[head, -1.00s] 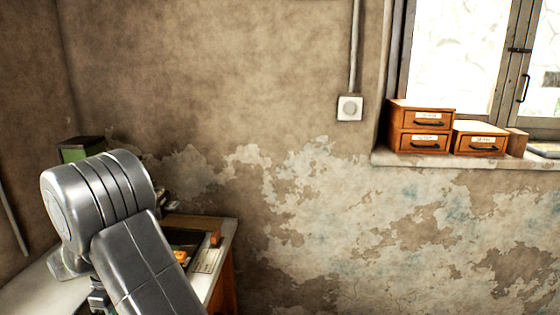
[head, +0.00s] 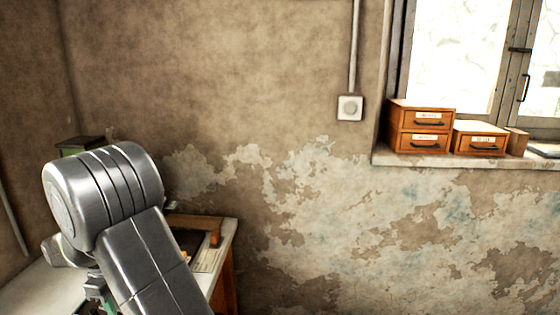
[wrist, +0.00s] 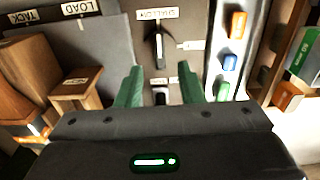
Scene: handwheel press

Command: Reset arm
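My arm shows at the lower left of the head view, over the workbench (head: 30,290); it hides most of my gripper there. In the wrist view my gripper (wrist: 160,80) has two green fingers set well apart, with nothing held between them. Beyond the fingers is a grey panel with a dark lever (wrist: 158,45) under a label that seems to read "SHALLOW". A small dark part (wrist: 160,95) shows in the gap between the fingers; I cannot tell how far it is from them.
Wooden blocks (wrist: 75,92) stand left of the fingers near a "LOAD" label (wrist: 80,7). A pale strip with orange and blue pieces (wrist: 230,62) lies to the right. In the head view, wooden drawers (head: 420,145) sit on the windowsill; the wall area between is clear.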

